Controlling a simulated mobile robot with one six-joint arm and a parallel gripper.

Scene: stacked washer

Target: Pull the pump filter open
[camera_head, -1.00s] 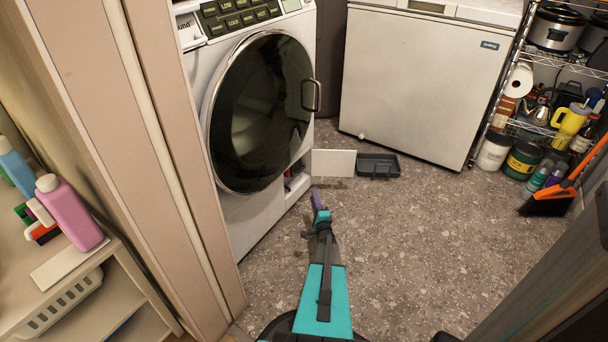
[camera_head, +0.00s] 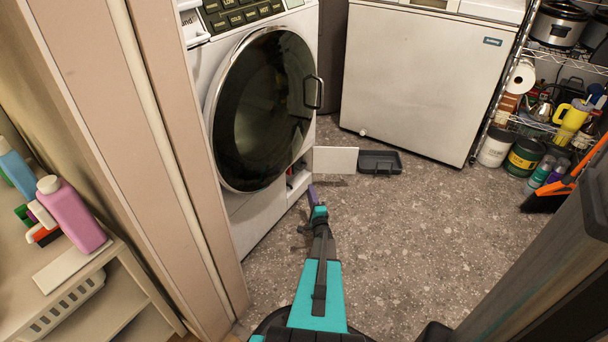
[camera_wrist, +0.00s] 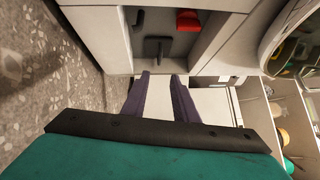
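The washer (camera_head: 262,208) stands at the left, and its low front compartment (camera_head: 298,178) is open with its white flap (camera_head: 335,160) swung out. In the wrist view the compartment (camera_wrist: 172,62) holds a dark T-shaped handle (camera_wrist: 158,48), a red part (camera_wrist: 188,20) and a small black part (camera_wrist: 137,18). I cannot tell for sure which is the pump filter; the T-shaped handle looks most like its grip. My gripper (camera_wrist: 164,76) is open and empty. Its purple fingers point at the compartment, just short of the T-shaped handle. It also shows in the head view (camera_head: 313,192).
A dark shallow tray (camera_head: 380,163) lies on the floor beside the flap. A white chest appliance (camera_head: 425,85) stands behind. A wire shelf (camera_head: 520,125) with several goods and an orange broom (camera_head: 560,195) are at the right. The middle floor is clear.

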